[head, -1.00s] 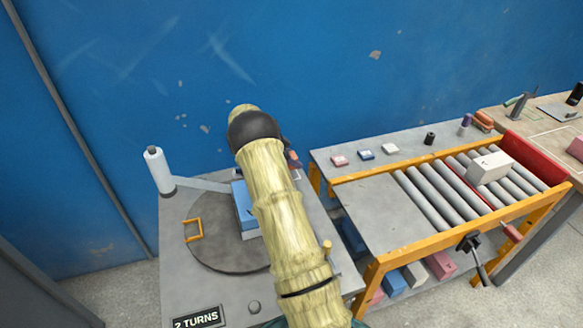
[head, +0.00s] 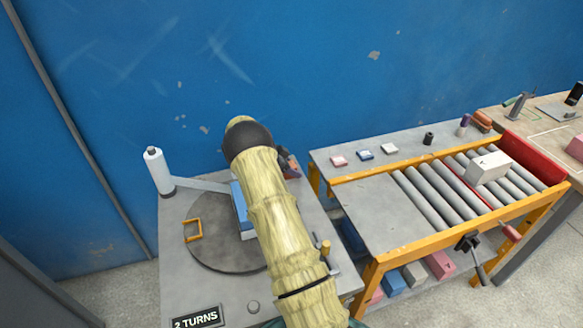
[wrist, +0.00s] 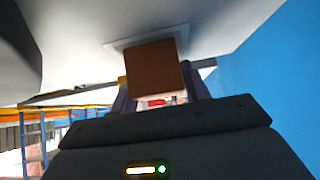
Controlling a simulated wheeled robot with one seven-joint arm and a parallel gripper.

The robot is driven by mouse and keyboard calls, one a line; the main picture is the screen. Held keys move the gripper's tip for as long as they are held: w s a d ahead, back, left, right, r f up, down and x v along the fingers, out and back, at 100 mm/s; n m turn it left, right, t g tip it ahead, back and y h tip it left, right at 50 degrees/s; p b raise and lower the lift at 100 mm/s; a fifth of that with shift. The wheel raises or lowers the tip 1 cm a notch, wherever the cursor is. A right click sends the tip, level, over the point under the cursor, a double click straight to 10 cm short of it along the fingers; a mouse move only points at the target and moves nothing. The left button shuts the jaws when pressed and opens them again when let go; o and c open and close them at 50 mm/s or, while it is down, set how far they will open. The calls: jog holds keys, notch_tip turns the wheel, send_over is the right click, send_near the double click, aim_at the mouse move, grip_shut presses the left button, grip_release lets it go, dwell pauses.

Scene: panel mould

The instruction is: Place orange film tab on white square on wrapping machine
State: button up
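The orange film tab (wrist: 156,70) shows brownish in shade in the wrist view, between the dark fingers of my gripper (wrist: 161,98), which look shut on it. A pale white square (wrist: 120,46) shows on the grey surface around the tab's far end, partly covered by it. I cannot tell whether the tab touches it. In the head view my arm hides most of the gripper, which is over the right part of the wrapping machine (head: 178,285). A small orange patch (head: 293,172) shows beside the arm there.
A white film roll (head: 157,168) stands at the left corner. A roller table (head: 385,222) with a yellow frame stands close on the right. The blue wall is behind.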

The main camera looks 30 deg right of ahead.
jog(key=shift+o, duration=1.3)
jog(key=shift+r, duration=0.15)
jog(key=v, duration=1.2)
